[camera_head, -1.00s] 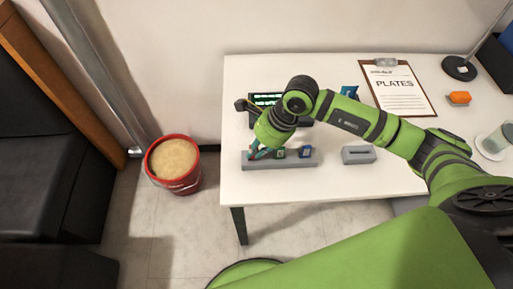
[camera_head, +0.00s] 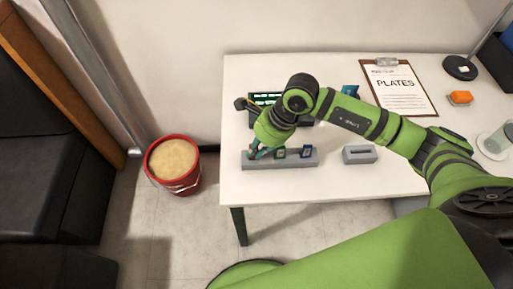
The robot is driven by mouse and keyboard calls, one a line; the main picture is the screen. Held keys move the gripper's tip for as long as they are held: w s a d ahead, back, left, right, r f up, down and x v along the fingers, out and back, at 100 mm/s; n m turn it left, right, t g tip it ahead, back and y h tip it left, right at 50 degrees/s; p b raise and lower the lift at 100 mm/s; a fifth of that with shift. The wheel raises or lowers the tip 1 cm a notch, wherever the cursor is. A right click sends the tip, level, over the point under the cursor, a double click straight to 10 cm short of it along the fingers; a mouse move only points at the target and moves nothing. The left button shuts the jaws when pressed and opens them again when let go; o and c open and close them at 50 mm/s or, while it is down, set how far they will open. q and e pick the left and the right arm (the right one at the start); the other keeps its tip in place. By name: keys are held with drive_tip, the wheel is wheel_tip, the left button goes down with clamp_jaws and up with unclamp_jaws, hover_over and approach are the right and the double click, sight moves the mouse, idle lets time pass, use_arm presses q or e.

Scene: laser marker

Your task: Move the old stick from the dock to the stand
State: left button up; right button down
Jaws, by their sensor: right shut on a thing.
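A long grey holder (camera_head: 300,162), seemingly the stand, lies near the table's front left edge. Two small sticks stand in it, one greenish-dark (camera_head: 280,153) and one blue (camera_head: 306,152). A short grey block with an empty slot (camera_head: 360,155), seemingly the dock, sits to its right. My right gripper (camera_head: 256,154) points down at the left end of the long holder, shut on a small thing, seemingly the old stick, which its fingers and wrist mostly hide. I cannot tell whether that stick is seated in the holder. My left gripper is not in view.
A dark device with a green-lit screen (camera_head: 262,98) stands behind my right wrist. A clipboard marked PLATES (camera_head: 402,95), an orange item (camera_head: 460,97), a lamp base (camera_head: 460,68) and a glass (camera_head: 496,142) are further right. A red bucket (camera_head: 174,182) stands on the floor left of the table.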

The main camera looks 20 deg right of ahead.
idle(0.9)
drive_tip(key=shift+f+b, duration=0.6)
drive_tip(key=shift+b, duration=0.3)
drive_tip(key=c, duration=1.2)
unclamp_jaws()
drive_tip(key=shift+d+r, duration=0.1)
drive_tip(key=p+v, duration=0.1)
drive_tip(key=v, duration=0.4)
drive_tip(key=a+p+v, duration=0.1)
drive_tip(key=v, duration=0.5)
drive_tip(key=a+r+p+v, duration=0.1)
drive_tip(key=v, duration=0.5)
drive_tip(key=shift+w+a+r+p, duration=0.1)
drive_tip(key=shift+w+r+p, duration=0.15)
drive_tip(key=shift+w+p, duration=0.1)
